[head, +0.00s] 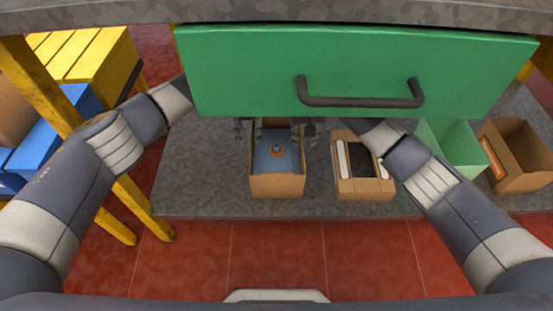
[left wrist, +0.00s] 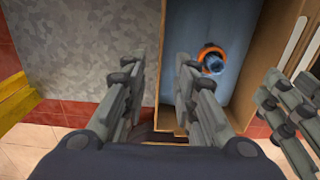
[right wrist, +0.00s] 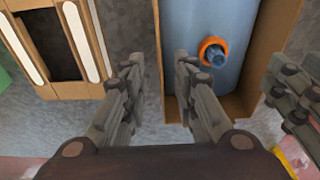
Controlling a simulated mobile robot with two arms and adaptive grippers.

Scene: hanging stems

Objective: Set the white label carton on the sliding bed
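A brown open carton (head: 277,186) holds a blue body with an orange ring (head: 276,150); no white label shows on its visible faces. To its right stands a carton with two white strips (head: 363,189) and a dark middle. I cannot tell which is the white label carton. My left gripper (head: 248,134) is open at the first carton's left wall, one finger outside and one over the inside. My right gripper (head: 303,134) is open astride the opposite wall. Contact is unclear. The grey slab (head: 200,185) lies beneath; I cannot tell whether it is the sliding bed.
A green panel with a dark handle (head: 360,98) hangs in front and hides my wrists. A green bin (head: 455,145) and an open carton with an orange patch (head: 520,165) stand at the right. A yellow-legged frame (head: 130,195) stands left. The red floor in front is clear.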

